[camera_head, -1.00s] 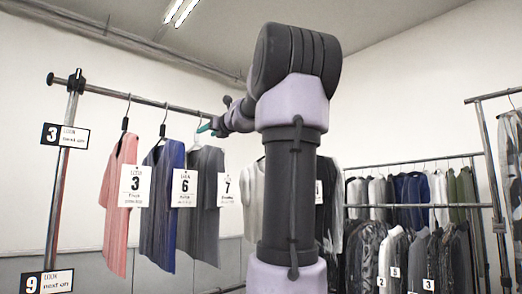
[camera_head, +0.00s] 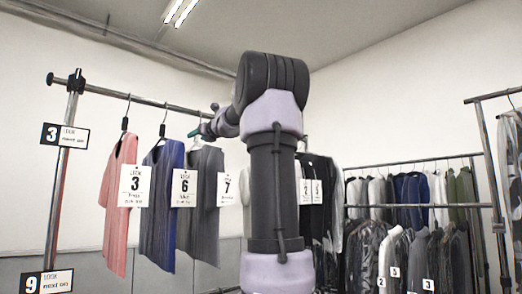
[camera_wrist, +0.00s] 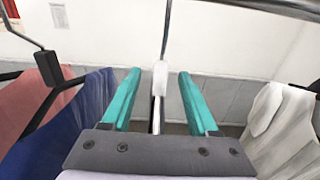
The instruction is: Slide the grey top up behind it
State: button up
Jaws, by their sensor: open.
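The grey top (camera_head: 205,200) hangs from the rail on a hanger, right of the blue top (camera_head: 160,205) and pink top (camera_head: 118,215). A card reading 7 (camera_head: 227,188) is at its right edge. My gripper (camera_head: 203,132) is at the grey top's hanger, just below the rail. In the wrist view my open gripper (camera_wrist: 159,72) has its teal fingers on either side of a pale hanger block (camera_wrist: 161,78), with gaps showing on both sides. The grey top's body is hidden there by my gripper. The blue top (camera_wrist: 70,125) is left of the fingers.
The rail (camera_head: 150,101) runs back from a post with cards (camera_head: 66,135). A pale garment (camera_wrist: 285,130) hangs right of my gripper in the wrist view. Another full rack (camera_head: 410,205) stands at the right. My arm hides part of the rail.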

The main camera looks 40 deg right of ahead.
jog(key=shift+w, duration=0.75)
jog(key=shift+d, duration=0.35)
jog(key=shift+w+d, duration=0.55)
jog(key=shift+d, duration=15.25)
jog(key=s, duration=1.3)
jog(key=shift+a, duration=0.45)
jog(key=shift+s, duration=0.1)
